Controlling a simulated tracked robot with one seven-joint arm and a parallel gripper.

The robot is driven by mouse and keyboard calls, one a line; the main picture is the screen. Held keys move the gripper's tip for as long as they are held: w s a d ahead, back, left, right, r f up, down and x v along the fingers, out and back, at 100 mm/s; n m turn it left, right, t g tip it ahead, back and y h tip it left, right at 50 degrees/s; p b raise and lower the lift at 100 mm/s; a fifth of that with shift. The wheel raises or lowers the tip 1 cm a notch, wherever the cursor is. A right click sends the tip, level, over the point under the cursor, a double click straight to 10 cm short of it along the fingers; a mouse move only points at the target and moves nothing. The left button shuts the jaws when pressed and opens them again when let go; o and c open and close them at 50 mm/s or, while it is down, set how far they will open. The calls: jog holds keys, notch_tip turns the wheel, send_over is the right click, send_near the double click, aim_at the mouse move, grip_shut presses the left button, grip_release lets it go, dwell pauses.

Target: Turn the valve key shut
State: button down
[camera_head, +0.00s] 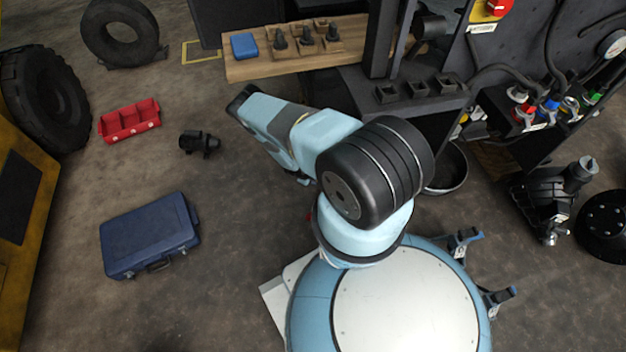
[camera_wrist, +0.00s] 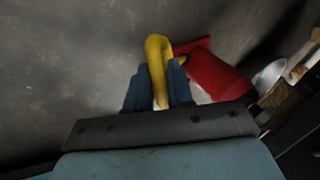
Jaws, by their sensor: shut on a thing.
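In the wrist view, a yellow bent bar (camera_wrist: 157,48), which looks like the valve key, stands between the blue fingers of my gripper (camera_wrist: 158,88). The gripper is shut on it, with its curved top showing beyond the fingertips. A red body (camera_wrist: 215,75) lies just right of the fingers, close beside the bar. Where the bar joins it is hidden, and I cannot tell how far the key is turned. In the head view, my own arm hides the gripper and the key.
A wooden shelf (camera_head: 305,60) with a blue block and several dark fittings is beyond my arm. A black rack with hoses (camera_head: 490,70) stands to the right. A blue case (camera_head: 150,235), a red bin (camera_head: 129,121) and a dark part (camera_head: 199,143) lie on open floor at left.

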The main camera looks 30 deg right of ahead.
jog(key=m, duration=0.2)
jog(key=m+t+h, duration=0.1)
jog(key=m, duration=0.1)
jog(key=shift+a+f+t+h, duration=0.15)
jog(key=shift+a+t+h, duration=0.05)
jog(key=shift+t+h, duration=0.1)
jog(key=shift+f+m+t+h, duration=0.15)
jog(key=shift+m+t+h, duration=0.25)
jog(key=shift+m, duration=0.9)
jog(key=shift+a, duration=0.1)
jog(key=c, duration=1.1)
grip_release()
jog(key=v, duration=1.3)
jog(key=shift+a, duration=0.45)
